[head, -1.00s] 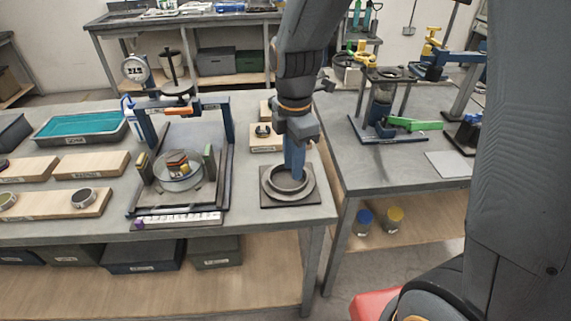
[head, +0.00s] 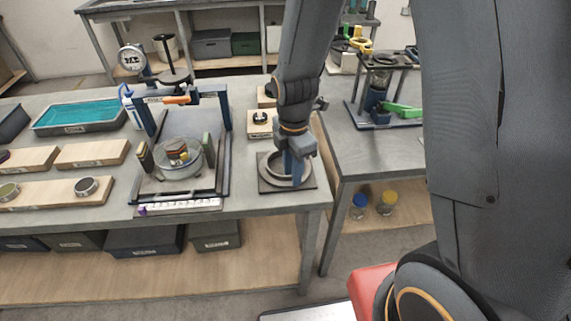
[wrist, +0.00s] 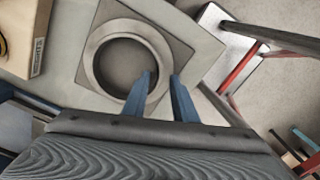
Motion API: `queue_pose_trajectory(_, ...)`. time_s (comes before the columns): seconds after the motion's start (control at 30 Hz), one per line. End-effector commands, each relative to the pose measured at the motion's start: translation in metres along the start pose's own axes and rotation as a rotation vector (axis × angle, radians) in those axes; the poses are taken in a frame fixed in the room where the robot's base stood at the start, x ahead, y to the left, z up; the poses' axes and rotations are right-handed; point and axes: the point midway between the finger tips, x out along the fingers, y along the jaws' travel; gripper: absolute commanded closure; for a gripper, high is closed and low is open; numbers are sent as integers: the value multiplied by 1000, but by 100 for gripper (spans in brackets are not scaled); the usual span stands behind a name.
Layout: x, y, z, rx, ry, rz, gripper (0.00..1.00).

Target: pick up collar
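The collar, which I take to be the grey round ring (head: 271,178), sits on a dark square plate (head: 264,188) at the right end of the left bench. In the wrist view the ring (wrist: 94,63) and its plate (wrist: 190,43) lie just ahead of my gripper. My gripper (head: 295,172) is at the right part of the ring. In the wrist view my gripper (wrist: 161,76) has its two blue fingers apart, one by the inner side of the ring wall and one outside it. Whether either finger touches the wall cannot be told.
A blue-posted frame (head: 223,110) with a glass dish (head: 165,165) stands left of the plate. A wooden block (head: 259,130) lies behind it. The bench's right edge is close, with a gap before the second bench (head: 352,155).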

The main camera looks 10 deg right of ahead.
Motion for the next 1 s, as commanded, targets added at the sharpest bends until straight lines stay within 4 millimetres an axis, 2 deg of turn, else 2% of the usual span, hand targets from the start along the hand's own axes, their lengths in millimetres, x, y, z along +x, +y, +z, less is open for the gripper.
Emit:
queue_pose_trajectory(0.17, 0, 0, 0, 0, 0, 1, 75)
queue_pose_trajectory(0.33, 0, 0, 0, 0, 0, 1, 100)
queue_pose_trajectory(0.77, -2, 1, 0, 0, 0, 2, 100)
queue_pose_trajectory(1.0, -18, 2, 0, 0, -1, 5, 100)
